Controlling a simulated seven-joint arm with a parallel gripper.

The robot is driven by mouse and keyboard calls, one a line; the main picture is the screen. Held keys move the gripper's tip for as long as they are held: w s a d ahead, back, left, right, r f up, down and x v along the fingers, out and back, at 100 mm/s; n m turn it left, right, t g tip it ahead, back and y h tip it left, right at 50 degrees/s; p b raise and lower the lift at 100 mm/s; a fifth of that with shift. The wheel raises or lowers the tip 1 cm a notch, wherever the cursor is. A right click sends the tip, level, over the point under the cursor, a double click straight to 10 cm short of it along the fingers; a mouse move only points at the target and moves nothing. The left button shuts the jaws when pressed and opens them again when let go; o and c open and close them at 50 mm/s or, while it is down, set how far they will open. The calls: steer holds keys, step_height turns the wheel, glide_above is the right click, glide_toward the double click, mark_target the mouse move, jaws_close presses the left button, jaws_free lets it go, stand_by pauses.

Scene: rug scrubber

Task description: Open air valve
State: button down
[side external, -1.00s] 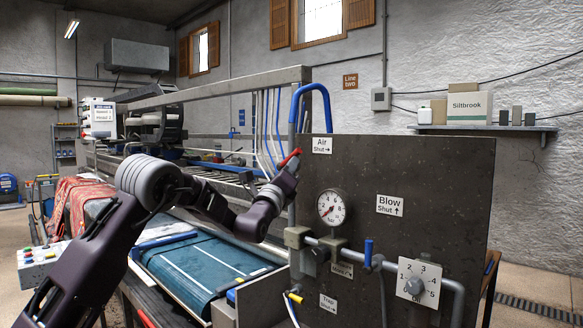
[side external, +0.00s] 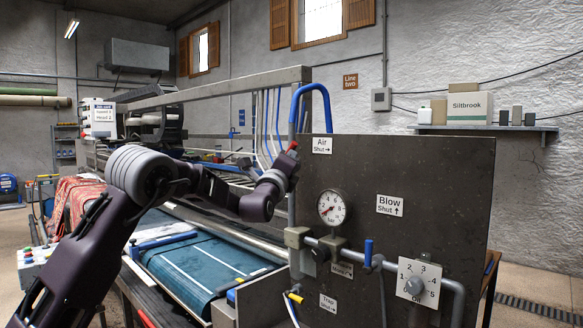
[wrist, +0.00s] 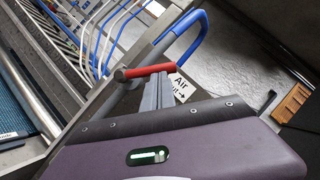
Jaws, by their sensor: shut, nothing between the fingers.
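The red air valve lever (wrist: 145,71) lies across the tips of my gripper in the wrist view, beside the "Air Shut→" label (wrist: 181,87). In the side view only a small red bit of the lever (side external: 293,145) shows above my gripper (side external: 290,155), left of the air label (side external: 322,148). My gripper (wrist: 159,82) is shut with nothing between its fingers. Its tips are at or against the lever's side; exact contact is hard to tell. The valve body is mostly hidden behind my gripper.
A blue hose (side external: 311,92) arches just above the valve. A grey frame post and pipes stand close by my gripper.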

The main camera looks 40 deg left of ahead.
steer(key=a+r+n+g, duration=0.1)
steer(key=n, duration=0.1)
steer(key=a+r+n+g, duration=0.1)
steer(key=n, duration=0.1)
steer(key=a+r+n+g, duration=0.1)
steer(key=n, duration=0.1)
steer(key=shift+r+g, duration=0.1)
steer(key=shift+g, duration=0.3)
steer(key=shift+a, duration=0.1)
stand_by(0.5)
steer(key=d, duration=0.2)
steer(key=s+d, duration=0.1)
steer(key=d, duration=0.1)
steer(key=shift+d, duration=0.3)
glide_toward(293, 145)
steer(key=shift+v, duration=1.5)
steer(key=shift+s+a, duration=0.1)
steer(key=shift+a, duration=0.05)
